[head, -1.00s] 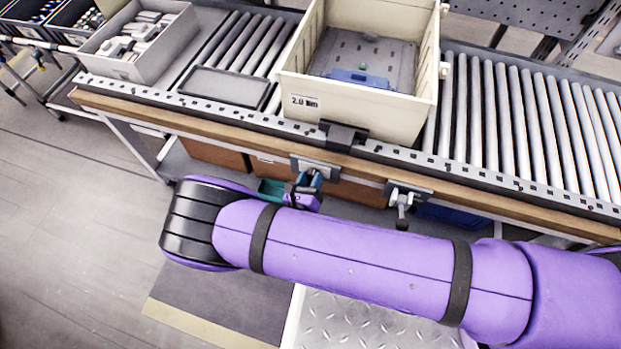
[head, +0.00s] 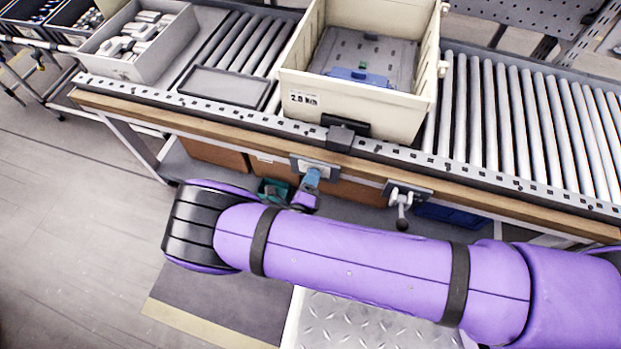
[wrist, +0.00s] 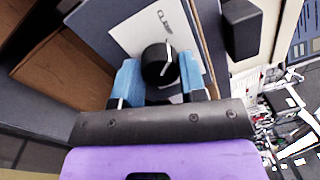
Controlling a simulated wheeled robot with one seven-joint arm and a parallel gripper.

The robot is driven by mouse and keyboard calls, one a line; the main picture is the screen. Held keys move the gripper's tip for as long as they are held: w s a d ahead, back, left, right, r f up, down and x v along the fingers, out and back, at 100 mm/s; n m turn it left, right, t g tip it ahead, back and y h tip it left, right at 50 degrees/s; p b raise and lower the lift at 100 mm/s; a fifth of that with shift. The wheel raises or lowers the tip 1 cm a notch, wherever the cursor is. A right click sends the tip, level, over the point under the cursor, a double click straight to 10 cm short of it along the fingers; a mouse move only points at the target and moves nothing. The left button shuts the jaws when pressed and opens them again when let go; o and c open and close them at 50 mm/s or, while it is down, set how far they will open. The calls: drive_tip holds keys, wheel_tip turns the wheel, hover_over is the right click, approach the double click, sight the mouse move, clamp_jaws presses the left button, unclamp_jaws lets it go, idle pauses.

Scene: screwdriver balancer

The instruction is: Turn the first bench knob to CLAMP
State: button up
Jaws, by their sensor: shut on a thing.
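The first bench knob (wrist: 158,64) is round and black with a pale mark. It sits on a light plate (wrist: 130,32) with partly legible dark lettering. In the head view the plate (head: 311,166) is on the bench's front edge, and the knob is hidden behind my gripper (head: 311,181). In the wrist view my gripper (wrist: 160,79) has its blue fingers on either side of the knob, shut on it. I cannot read which setting the mark points to.
A second plate with a lever-like grey handle (head: 403,203) is to the right on the bench front (head: 450,188). A cream bin (head: 352,112) stands on the rollers above. A green bin (head: 272,190) and brown boxes are under the bench. The floor at left is clear.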

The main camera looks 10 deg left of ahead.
drive_tip(key=shift+n, duration=0.7)
drive_tip(key=o, duration=0.9)
drive_tip(key=shift+s, duration=0.15)
drive_tip(key=s, duration=1)
drive_tip(key=shift+s+a+f, duration=0.3)
drive_tip(key=shift+a+f, duration=0.05)
drive_tip(key=shift+a, duration=0.05)
